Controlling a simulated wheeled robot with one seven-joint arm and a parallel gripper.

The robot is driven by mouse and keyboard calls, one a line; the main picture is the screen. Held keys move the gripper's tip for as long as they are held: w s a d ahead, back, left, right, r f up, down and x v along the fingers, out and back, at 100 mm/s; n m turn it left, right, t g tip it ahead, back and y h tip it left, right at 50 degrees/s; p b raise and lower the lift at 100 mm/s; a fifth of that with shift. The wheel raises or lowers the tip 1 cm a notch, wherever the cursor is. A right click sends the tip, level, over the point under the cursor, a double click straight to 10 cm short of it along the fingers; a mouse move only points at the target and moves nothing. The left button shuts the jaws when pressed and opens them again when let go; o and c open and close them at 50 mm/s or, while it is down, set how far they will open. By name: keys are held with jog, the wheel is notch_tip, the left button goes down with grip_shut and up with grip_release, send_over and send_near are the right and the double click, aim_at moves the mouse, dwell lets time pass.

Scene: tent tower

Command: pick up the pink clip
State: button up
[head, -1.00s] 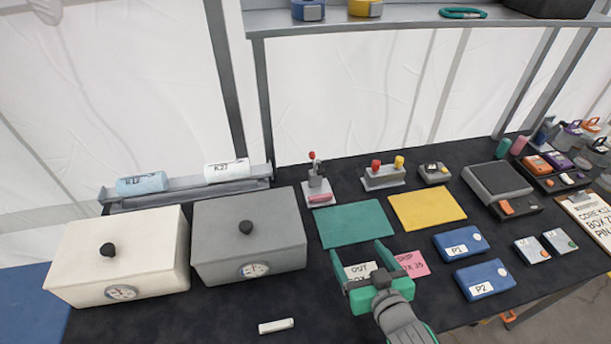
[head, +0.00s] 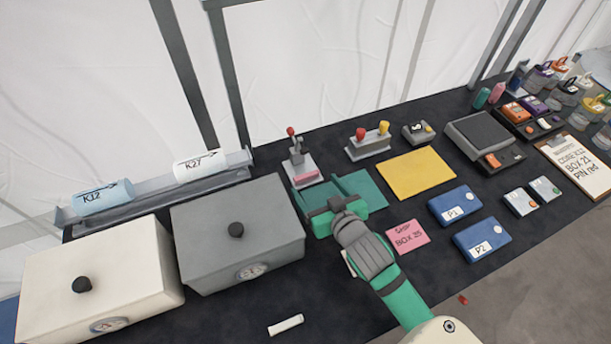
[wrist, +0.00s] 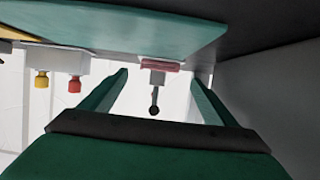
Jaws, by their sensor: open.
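The pink clip (head: 306,177) appears as a small flat pink piece at the front of a grey stand (head: 297,158) with an upright red-knobbed lever. It also shows in the wrist view (wrist: 160,65), roughly centred between the fingertips and beyond them. My gripper (head: 316,188) is open and empty over the green mat (head: 364,190), its fingers pointing toward the stand. The two green fingers also show in the wrist view (wrist: 160,80). I see no contact with the clip.
A grey lidded box (head: 225,225) stands close left of my gripper, a white box (head: 95,275) beyond it. A two-knob fixture (head: 368,147) is right of the stand. A yellow mat (head: 416,172) and blue cases (head: 455,204) lie to the right. A rail (head: 150,193) holds cylinders.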

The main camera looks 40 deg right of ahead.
aim_at(306, 174)
jog(key=shift+x, duration=2.75)
jog(key=shift+w+r, duration=0.1)
jog(key=shift+r, duration=0.1)
jog(key=c, duration=1.1)
